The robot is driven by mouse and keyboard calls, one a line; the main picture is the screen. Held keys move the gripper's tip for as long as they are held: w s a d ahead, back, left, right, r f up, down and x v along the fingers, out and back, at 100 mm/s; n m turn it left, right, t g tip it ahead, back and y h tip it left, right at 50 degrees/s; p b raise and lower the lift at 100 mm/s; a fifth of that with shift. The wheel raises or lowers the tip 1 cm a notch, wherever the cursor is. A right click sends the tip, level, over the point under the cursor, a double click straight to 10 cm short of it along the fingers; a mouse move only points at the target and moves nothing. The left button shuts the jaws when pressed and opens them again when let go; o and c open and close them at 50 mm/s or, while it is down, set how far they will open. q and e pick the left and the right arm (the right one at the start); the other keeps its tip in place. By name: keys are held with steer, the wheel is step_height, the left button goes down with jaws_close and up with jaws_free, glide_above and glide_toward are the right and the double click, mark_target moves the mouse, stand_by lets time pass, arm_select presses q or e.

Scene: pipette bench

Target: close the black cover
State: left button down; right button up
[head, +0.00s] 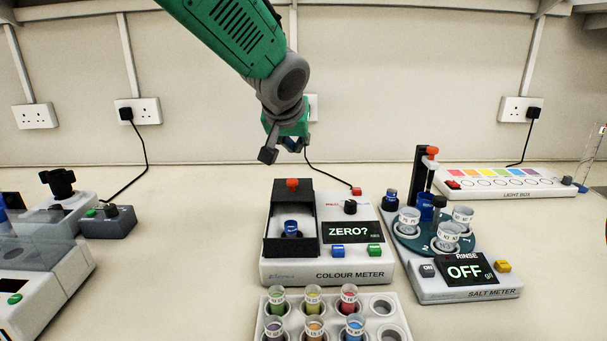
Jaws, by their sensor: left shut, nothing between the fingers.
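The black cover (292,198) is on the left part of the white colour meter (327,276). It stands raised at the back, with an orange-red knob (292,184) near its top. In front of it the dark well is uncovered, and a blue cuvette (291,228) shows in it. My left gripper (288,150) comes down from the top, above and behind the cover, apart from it. It is shut and empty. My right gripper is not in view.
A rack (373,332) with several coloured vials stands in front of the colour meter. The salt meter (470,292) with its carousel stands close on the right. A light box (505,181) lies at the back right.

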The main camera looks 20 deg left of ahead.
mark_target(293, 192)
arm_select(q)
steer(key=shift+w+a+r, duration=0.1)
steer(key=shift+r, duration=0.1)
steer(key=shift+a, duration=0.15)
steer(key=x, duration=0.9)
steer(key=shift+f+b, duration=0.1)
steer(key=shift+b, duration=0.2)
steer(key=shift+s+f+b, duration=0.15)
steer(key=shift+s+f, duration=0.05)
steer(key=shift+s, duration=0.75)
steer(key=shift+s+f+b, duration=0.15)
steer(key=shift+s, duration=0.75)
steer(key=shift+f, duration=0.1)
